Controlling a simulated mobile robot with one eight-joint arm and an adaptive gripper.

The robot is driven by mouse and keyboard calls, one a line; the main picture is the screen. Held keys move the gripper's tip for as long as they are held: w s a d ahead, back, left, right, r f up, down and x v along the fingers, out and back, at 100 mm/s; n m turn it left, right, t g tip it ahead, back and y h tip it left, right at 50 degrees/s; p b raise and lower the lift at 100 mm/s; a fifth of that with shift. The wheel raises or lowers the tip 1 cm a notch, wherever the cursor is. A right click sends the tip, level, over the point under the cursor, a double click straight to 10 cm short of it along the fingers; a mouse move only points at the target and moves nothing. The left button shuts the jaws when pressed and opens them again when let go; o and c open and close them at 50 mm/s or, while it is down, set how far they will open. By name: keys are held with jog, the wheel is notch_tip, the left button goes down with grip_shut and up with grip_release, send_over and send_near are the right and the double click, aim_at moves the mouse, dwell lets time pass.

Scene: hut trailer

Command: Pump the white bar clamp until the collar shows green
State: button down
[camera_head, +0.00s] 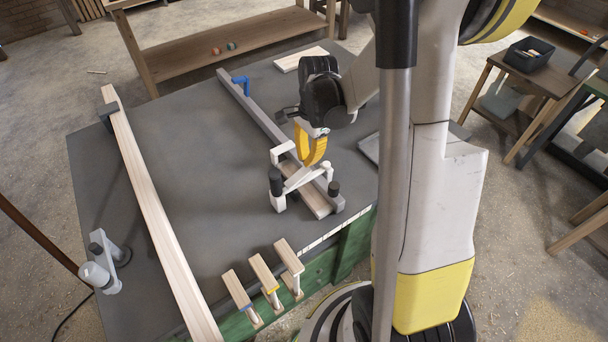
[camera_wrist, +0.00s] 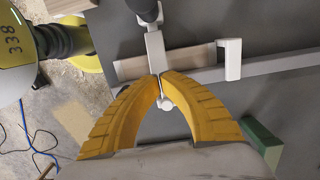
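The white bar clamp lies on the grey bench top (camera_head: 190,160). Its white parts (camera_head: 301,179) sit at the near end of a long grey bar (camera_head: 262,122), with black knobs beside them. In the wrist view, a white arm (camera_wrist: 155,48) passes under my fingertips to a small white knob (camera_wrist: 166,103). My gripper (camera_head: 308,164) points down over these white parts. In the wrist view, its yellow fingertips (camera_wrist: 160,75) are together, over the white arm; contact is unclear. I cannot make out a collar showing green.
A blue clamp part (camera_head: 241,84) is farther along the bar. A long wooden board (camera_head: 150,205) lies to the left, near a grey-white device (camera_head: 98,272). Small wooden pieces with blue, yellow and white parts (camera_head: 264,272) line the front edge. The bench middle is clear.

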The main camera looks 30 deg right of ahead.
aim_at(309, 169)
jog(key=shift+a+f+b, duration=0.1)
jog(key=shift+f+b, duration=0.45)
jog(key=shift+f, duration=0.65)
notch_tip(309, 169, down, 3)
jog(key=b, duration=0.2)
jog(key=shift+f+b, duration=0.1)
jog(key=shift+b, duration=0.3)
jog(key=shift+d+r, duration=0.25)
jog(key=shift+d, duration=0.15)
jog(key=shift+d+r+p, duration=0.2)
jog(key=shift+d, duration=0.4)
jog(key=shift+d+r+p, duration=0.15)
jog(key=shift+d, duration=0.4)
